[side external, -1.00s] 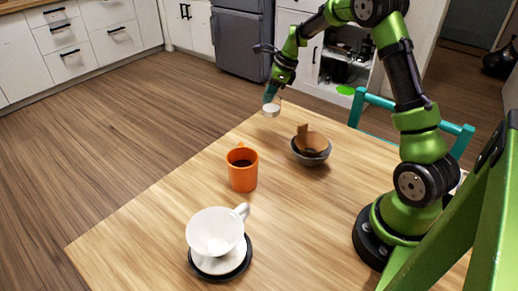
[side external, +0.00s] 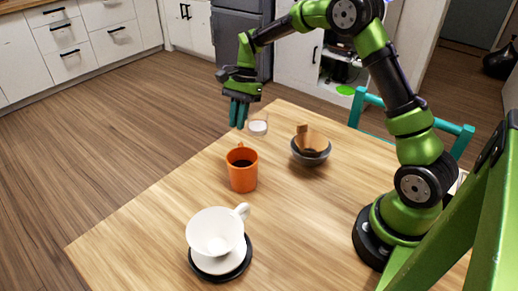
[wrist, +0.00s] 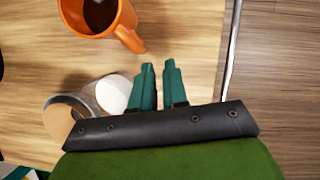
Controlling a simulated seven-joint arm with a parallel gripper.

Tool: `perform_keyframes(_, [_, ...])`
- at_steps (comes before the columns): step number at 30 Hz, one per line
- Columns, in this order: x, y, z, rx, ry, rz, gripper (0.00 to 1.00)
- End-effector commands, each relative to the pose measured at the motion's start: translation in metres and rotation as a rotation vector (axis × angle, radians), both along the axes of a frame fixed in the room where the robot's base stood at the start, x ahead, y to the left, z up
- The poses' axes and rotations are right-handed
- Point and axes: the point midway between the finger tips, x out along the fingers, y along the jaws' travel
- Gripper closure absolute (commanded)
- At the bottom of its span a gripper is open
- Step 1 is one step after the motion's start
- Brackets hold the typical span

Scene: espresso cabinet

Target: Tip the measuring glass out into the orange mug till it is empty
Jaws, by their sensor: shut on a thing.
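The orange mug (side external: 243,172) stands upright on the table with dark liquid inside. It also shows at the top of the wrist view (wrist: 128,36). My gripper (side external: 238,122) points down, shut on the measuring glass (side external: 258,124) at its side. The glass is clear, looks roughly upright and holds something white. It is in the air behind and slightly right of the mug, not over its mouth. In the wrist view the white content (wrist: 114,93) shows left of my teal fingers (wrist: 160,85); the exact grip point is hidden.
A dark bowl (side external: 311,156) with a brown piece in it stands right of the mug. A large white cup (side external: 214,232) sits on a dark round base (side external: 222,274) in front. A teal chair (side external: 374,100) stands behind.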

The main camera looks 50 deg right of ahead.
Motion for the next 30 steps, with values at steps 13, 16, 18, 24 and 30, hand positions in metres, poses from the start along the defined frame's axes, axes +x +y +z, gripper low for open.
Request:
perform_keyframes(13, [-0.017, 0.01, 0.007, 0.0, -0.001, 0.39, 1.0])
perform_keyframes(16, [-0.017, 0.01, 0.007, -0.001, -0.001, 0.394, 1.0])
perform_keyframes(18, [-0.017, 0.01, 0.007, -0.001, -0.001, 0.393, 1.0])
perform_keyframes(24, [-0.017, 0.011, 0.007, -0.013, -0.001, 0.392, 1.0])
perform_keyframes(30, [-0.018, 0.017, 0.008, -0.074, -0.007, 0.392, 1.0])
